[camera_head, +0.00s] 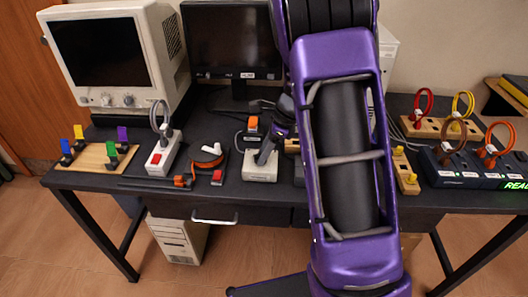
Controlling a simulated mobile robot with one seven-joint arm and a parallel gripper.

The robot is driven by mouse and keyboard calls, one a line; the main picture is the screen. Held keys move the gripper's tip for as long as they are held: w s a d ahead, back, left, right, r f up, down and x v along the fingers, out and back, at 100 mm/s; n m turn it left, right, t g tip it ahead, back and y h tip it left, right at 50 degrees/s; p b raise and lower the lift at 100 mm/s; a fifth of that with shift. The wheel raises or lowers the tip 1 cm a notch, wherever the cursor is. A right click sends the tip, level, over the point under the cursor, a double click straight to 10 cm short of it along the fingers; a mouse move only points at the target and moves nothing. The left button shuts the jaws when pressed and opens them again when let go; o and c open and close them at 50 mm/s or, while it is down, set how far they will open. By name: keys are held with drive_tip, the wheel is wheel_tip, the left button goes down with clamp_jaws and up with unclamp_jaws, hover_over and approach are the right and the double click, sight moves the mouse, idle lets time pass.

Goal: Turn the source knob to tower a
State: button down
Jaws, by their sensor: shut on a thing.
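A small light-grey switch box (260,172) stands on the dark table near its front edge, just left of my purple arm. My gripper (265,153) reaches down onto the top of this box from the upper right, and its dark fingers are shut. The source knob appears to be between the fingers on the box top. It is mostly hidden, and I cannot read its pointing direction or any labels. The flat monitor (232,42) behind is dark.
An orange-topped dark part (253,124) stands close behind the box. A red-switched power strip (160,155), a peg board (95,157) and a CRT monitor (105,55) are on the left. Cable racks (470,178) are on the right. My arm covers the table's middle.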

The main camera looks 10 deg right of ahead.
drive_tip(key=shift+r+n, duration=0.1)
drive_tip(key=shift+n, duration=0.2)
drive_tip(key=n+p, duration=0.1)
drive_tip(key=n+g+p, duration=0.1)
drive_tip(key=n, duration=0.1)
drive_tip(key=shift+w+d, duration=0.1)
drive_tip(key=shift+w, duration=0.1)
drive_tip(key=n+g+p, duration=0.2)
drive_tip(key=n, duration=0.3)
drive_tip(key=shift+w, duration=0.2)
drive_tip(key=n, duration=0.1)
drive_tip(key=n+g+p, duration=0.1)
drive_tip(key=n, duration=0.1)
drive_tip(key=n+h, duration=0.1)
drive_tip(key=shift+w+a+n+g+p, duration=0.15)
drive_tip(key=shift+a+n+g+p, duration=0.1)
drive_tip(key=shift+n+g+p, duration=0.15)
drive_tip(key=shift+w+a+n+g+h+p, duration=0.2)
drive_tip(key=shift+n+h, duration=0.25)
drive_tip(key=shift+n, duration=0.65)
drive_tip(key=shift+s+d+n+g+h+p, duration=0.1)
drive_tip(key=shift+n+g+h, duration=0.3)
drive_tip(key=shift+n, duration=0.7)
drive_tip(key=shift+c, duration=2.2)
unclamp_jaws()
